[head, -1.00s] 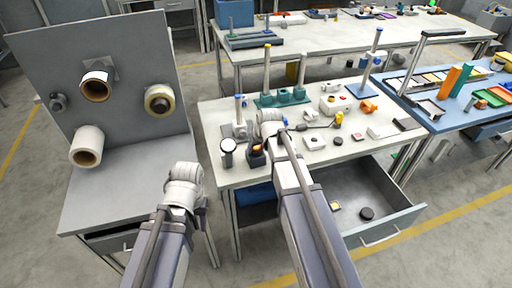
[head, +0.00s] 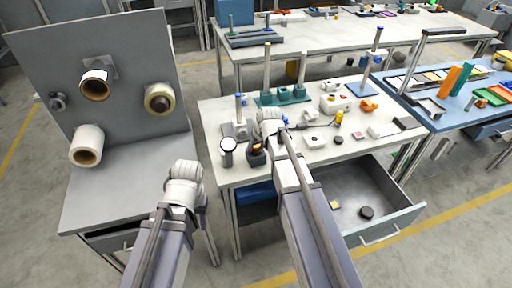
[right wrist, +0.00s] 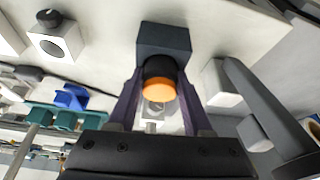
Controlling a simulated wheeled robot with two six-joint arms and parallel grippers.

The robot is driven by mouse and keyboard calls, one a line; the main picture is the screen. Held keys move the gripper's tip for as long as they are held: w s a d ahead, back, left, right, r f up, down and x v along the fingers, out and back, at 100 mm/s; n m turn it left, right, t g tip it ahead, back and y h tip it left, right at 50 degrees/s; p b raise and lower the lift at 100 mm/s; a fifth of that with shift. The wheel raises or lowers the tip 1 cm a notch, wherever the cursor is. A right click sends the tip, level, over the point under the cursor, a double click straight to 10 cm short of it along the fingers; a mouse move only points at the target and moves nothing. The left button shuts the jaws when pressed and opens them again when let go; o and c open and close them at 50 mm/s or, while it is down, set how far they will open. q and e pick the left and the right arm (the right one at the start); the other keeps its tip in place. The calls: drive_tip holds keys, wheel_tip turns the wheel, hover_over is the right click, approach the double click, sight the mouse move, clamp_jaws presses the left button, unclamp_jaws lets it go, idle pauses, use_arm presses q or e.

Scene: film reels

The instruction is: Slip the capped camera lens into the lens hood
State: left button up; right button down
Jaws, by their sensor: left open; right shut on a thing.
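The capped camera lens (right wrist: 160,72) shows in the right wrist view as a short black cylinder with an orange end facing my camera. My right gripper (right wrist: 160,85) is shut on it, with a purple finger on each side. A dark square-edged block, which looks like the lens hood (right wrist: 164,39), is directly beyond the lens. The lens overlaps its near edge, and I cannot tell how far it is inside. In the head view the dark hood (head: 256,158) stands at the bench's front left, below my right wrist. My left gripper (head: 187,172) is open, over the grey bench, its jaws hardly visible.
A round white-topped canister (head: 228,151) stands left of the hood. A teal stand (head: 285,96) with a post is behind. Several small blocks lie to the right on the bench. An open drawer (head: 378,195) juts out in front.

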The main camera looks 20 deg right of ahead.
drive_tip(key=shift+s+f+b, duration=0.8)
drive_tip(key=shift+b, duration=0.15)
drive_tip(key=c, duration=0.6)
unclamp_jaws()
drive_tip(key=shift+r, duration=0.2)
drive_tip(key=shift+r+p, duration=0.15)
drive_tip(key=shift+p, duration=0.35)
drive_tip(key=shift+r+p, duration=0.3)
drive_tip(key=shift+p, duration=0.3)
drive_tip(key=shift+s+d+r+p, duration=0.15)
drive_tip(key=shift+d+r+p, duration=0.05)
drive_tip(key=shift+r+p, duration=0.4)
drive_tip(key=p+v, duration=0.7)
drive_tip(key=shift+s+r, duration=0.2)
drive_tip(key=shift+r, duration=0.1)
